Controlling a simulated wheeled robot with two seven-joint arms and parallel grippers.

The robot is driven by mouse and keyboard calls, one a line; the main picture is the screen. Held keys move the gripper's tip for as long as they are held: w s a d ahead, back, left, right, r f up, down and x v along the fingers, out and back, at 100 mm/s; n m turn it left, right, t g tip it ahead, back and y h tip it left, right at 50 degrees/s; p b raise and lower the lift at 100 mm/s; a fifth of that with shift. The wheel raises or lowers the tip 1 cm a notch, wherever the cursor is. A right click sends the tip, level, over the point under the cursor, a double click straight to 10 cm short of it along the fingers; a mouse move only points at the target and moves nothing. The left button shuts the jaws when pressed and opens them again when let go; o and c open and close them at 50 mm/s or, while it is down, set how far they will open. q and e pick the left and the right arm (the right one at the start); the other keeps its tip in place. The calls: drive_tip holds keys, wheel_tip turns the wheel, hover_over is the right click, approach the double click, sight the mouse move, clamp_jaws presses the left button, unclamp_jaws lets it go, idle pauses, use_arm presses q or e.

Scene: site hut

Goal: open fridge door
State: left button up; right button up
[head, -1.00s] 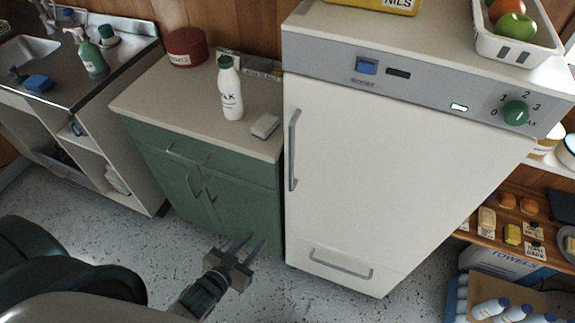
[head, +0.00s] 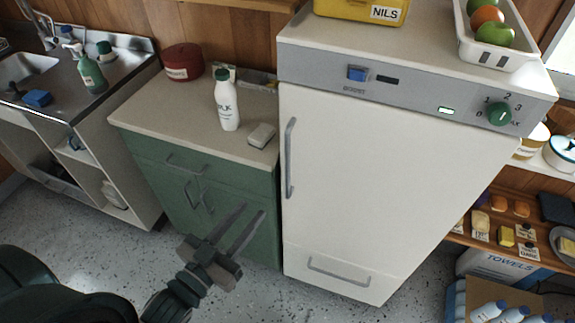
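The white fridge (head: 375,190) stands upright in the middle right, its door shut. A vertical grey handle (head: 290,158) runs along the door's left edge. A lower panel with a horizontal handle (head: 338,271) sits below the door. The grey control strip on top has a blue switch, a small lit display and a green dial (head: 499,114). My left gripper (head: 251,222) is open and empty, its two fingers pointing up and right in front of the green cabinet. It is below and left of the door handle, apart from it. My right gripper is not in view.
The green cabinet (head: 225,190) left of the fridge carries a milk bottle (head: 227,100), a small block (head: 262,135) and a red tin (head: 183,62). A yellow box (head: 350,10) and a fruit basket (head: 505,52) stand on the fridge. Speckled floor is clear in front.

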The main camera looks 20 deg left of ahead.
sight(286, 168)
use_arm(q)
drive_tip(key=p+x, duration=0.4)
drive_tip(key=x, duration=1.2)
drive_tip(key=shift+w+d+p, duration=0.15)
drive_tip(key=shift+p, duration=0.25)
drive_tip(key=shift+w+d, duration=0.1)
drive_tip(key=shift+w, duration=0.35)
drive_tip(key=shift+c, duration=0.5)
clamp_jaws()
